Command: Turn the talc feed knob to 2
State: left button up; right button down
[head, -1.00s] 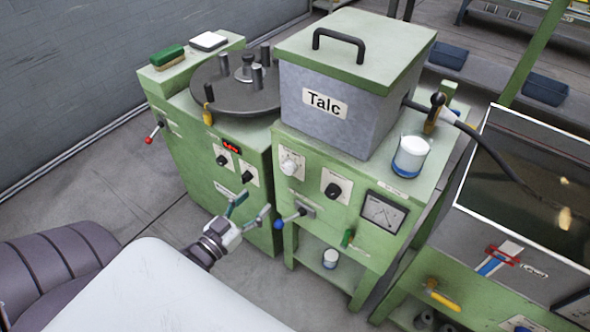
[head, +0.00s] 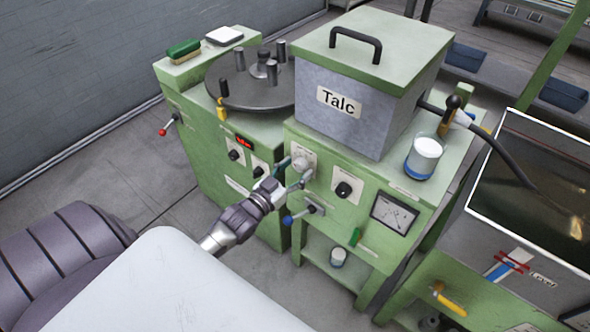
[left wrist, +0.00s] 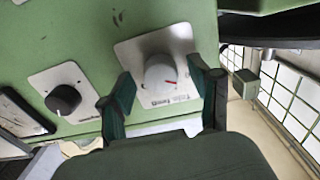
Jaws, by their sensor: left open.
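The talc feed knob (head: 301,161) is a round white knob on a pale plate, high on the left of the green cabinet front under the grey Talc hopper (head: 350,112). My left gripper (head: 296,170) is open in front of the knob. In the left wrist view its two green-tipped fingers (left wrist: 165,88) stand on either side of the knob. I cannot tell whether they touch it. My right gripper is not in view.
A black knob (head: 343,190) sits right of the white one. Below are a blue-tipped lever (head: 289,219) and a gauge (head: 393,212). A beaker (head: 423,157) stands on the cabinet top. The round turntable machine (head: 253,88) stands left.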

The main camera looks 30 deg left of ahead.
pick_arm(q)
jog(key=c, duration=1.1)
jog(key=shift+c, duration=0.2)
jog(key=shift+m, duration=0.4)
jog(key=shift+m+p, duration=0.5)
jog(key=shift+m, duration=0.4)
jog(key=m+p, duration=0.1)
jog(key=m, duration=0.8)
jog(key=shift+a+m+b, duration=0.1)
jog(key=shift+m+b, duration=0.25)
jog(key=shift+m, duration=1.95)
